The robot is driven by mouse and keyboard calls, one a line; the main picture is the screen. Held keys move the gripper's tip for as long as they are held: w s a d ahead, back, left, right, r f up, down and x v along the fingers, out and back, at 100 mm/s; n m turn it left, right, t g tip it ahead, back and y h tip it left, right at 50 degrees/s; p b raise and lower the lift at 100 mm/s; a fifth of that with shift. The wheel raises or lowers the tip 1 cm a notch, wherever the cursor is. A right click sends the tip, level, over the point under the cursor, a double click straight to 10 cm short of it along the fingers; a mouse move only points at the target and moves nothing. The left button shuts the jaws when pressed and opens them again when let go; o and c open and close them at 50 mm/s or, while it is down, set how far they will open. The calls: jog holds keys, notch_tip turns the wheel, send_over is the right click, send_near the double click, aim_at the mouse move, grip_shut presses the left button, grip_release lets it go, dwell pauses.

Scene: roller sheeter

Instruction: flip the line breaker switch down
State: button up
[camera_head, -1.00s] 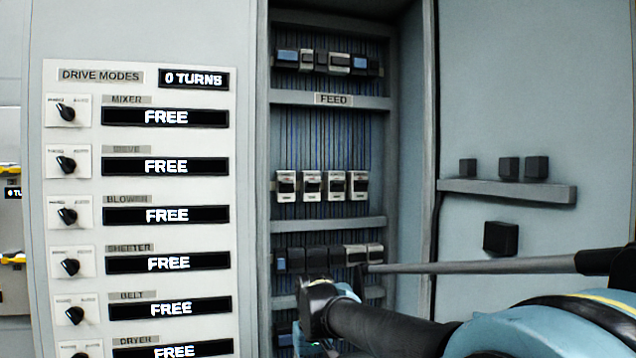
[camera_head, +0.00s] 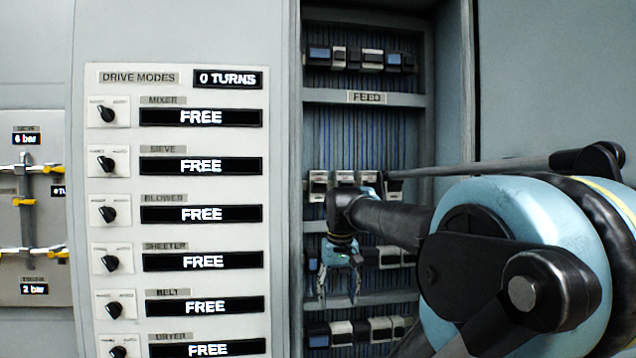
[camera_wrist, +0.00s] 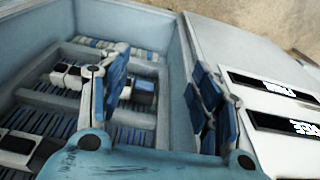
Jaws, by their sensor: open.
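The open cabinet bay (camera_head: 466,110) holds several rows of breakers. A row of white breakers with dark levers (camera_head: 318,185) sits at mid height, partly hidden by my arm. Lower rows of dark, white and blue blocks (camera_head: 346,333) sit below it. I cannot read which breaker is the line one. My gripper (camera_head: 340,288) is open and empty, its fingers pointing down in front of the lower rows. In the wrist view my gripper (camera_wrist: 160,98) spreads its two blue fingers, with white and dark breakers (camera_wrist: 68,75) behind the left finger. No contact with a switch is visible.
The drive-modes panel (camera_head: 180,90), with knobs and displays reading FREE, stands left of the bay. A FEED label (camera_head: 367,97) marks a rail above the breakers. Yellow-handled valves (camera_head: 27,202) are at far left. The bay's side walls stand close to my gripper.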

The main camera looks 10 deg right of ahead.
notch_tip(320, 180, up, 47)
jog(key=g, duration=0.2)
send_over(320, 178)
jog(key=s, duration=0.3)
jog(key=shift+w+a+f, duration=0.15)
jog(key=shift+w+a, duration=0.05)
jog(key=shift+f, duration=0.1)
jog(key=shift+f, duration=8.6)
jog(key=c, duration=1.1)
